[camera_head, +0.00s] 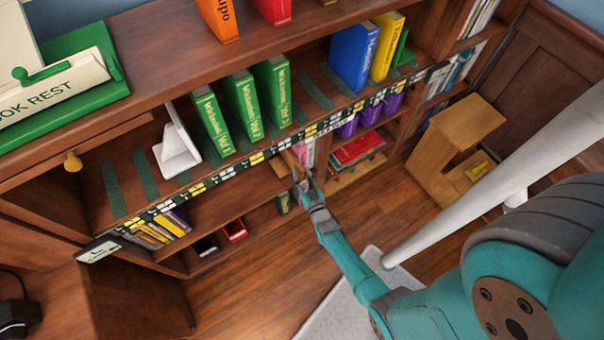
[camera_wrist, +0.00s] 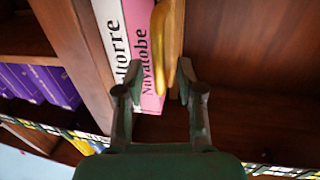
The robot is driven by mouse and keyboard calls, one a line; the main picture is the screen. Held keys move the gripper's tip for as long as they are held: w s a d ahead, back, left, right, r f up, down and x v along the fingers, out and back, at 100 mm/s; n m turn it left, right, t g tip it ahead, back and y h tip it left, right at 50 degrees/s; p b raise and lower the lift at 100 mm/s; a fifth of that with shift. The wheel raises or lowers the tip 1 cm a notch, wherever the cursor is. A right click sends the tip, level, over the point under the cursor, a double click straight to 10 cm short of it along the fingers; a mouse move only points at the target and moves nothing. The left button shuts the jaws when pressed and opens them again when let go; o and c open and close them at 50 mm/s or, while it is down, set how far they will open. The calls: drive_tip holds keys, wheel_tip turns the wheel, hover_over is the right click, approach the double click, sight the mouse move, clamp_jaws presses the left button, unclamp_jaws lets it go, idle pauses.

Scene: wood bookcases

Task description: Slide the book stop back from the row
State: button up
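A wooden book stop with a rounded golden edge (camera_wrist: 160,45) stands beside a pink book (camera_wrist: 140,40) marked "Nuvatobe" in the wrist view. In the head view, its tan wood (camera_head: 290,160) shows on the middle shelf, left of the pink book (camera_head: 304,154). My gripper (camera_wrist: 160,68) is open. Its two fingers lie on either side of the stop's golden edge and the pink book's lower end, with gaps visible. In the head view my gripper (camera_head: 303,182) is at the front of this compartment. Whether a finger touches the stop is hard to tell.
A white book (camera_wrist: 112,35) stands beyond the pink one, next to an upright wooden divider (camera_wrist: 75,45). Purple books (camera_wrist: 35,85) fill the neighbouring bay. A patterned strip (camera_head: 240,163) edges the shelf above my gripper. Bare shelf space (camera_head: 220,195) lies left of the stop.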

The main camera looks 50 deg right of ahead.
drive_tip(key=shift+w+d, duration=0.2)
drive_tip(key=shift+w, duration=0.2)
clamp_jaws()
